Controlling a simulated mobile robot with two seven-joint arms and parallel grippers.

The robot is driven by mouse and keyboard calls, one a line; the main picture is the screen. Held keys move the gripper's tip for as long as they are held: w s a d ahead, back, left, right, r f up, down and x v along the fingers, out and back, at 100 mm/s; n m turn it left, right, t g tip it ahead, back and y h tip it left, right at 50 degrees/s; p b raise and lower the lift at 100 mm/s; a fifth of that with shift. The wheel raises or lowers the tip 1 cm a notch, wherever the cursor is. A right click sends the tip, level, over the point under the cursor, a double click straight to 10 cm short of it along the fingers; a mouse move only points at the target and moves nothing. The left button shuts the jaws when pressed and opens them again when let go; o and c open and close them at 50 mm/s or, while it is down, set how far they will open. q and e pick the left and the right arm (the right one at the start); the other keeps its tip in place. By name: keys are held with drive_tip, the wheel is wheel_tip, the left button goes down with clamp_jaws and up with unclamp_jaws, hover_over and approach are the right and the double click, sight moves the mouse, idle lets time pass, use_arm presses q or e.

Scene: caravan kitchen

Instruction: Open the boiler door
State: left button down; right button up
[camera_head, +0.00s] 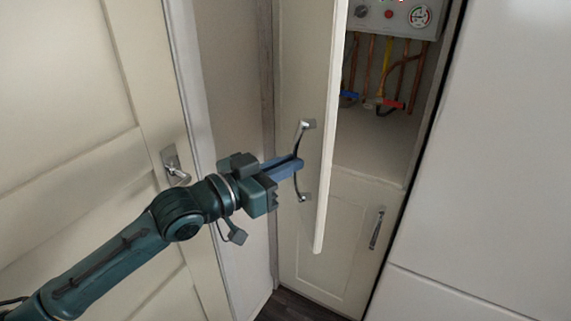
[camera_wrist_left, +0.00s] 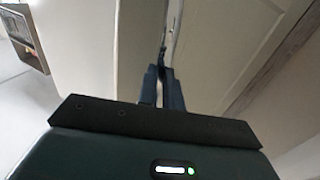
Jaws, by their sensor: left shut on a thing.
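The boiler door (camera_head: 328,165) is a cream cabinet door standing partly open, swung out from the cupboard. Its curved metal handle (camera_head: 303,128) is on the face toward my arm. My left gripper (camera_head: 297,165) is shut on the middle of this handle. The boiler (camera_head: 395,14) shows at the top of the cupboard, with dials and a red knob. In the left wrist view, my left gripper's fingers (camera_wrist_left: 161,88) are close together at the handle; the grip itself is hard to make out. My right gripper is in neither view.
Copper pipes (camera_head: 385,75) with red and blue valves hang below the boiler. A lower cupboard door (camera_head: 345,235) with its own handle is shut. A panelled door (camera_head: 80,130) with a lever handle (camera_head: 175,168) stands at left. A plain white panel (camera_head: 490,150) is at right.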

use_arm(q)
drive_tip(key=shift+w+a+r, duration=0.25)
drive_tip(key=shift+w+a, duration=0.2)
drive_tip(key=shift+w, duration=0.1)
drive_tip(key=c, duration=1.6)
unclamp_jaws()
drive_tip(key=shift+w+f, duration=0.15)
drive_tip(key=shift+w, duration=0.05)
drive_tip(key=shift+o, duration=0.2)
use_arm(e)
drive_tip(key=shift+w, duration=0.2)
use_arm(q)
drive_tip(key=shift+s+d+f, duration=0.1)
drive_tip(key=shift+f, duration=0.05)
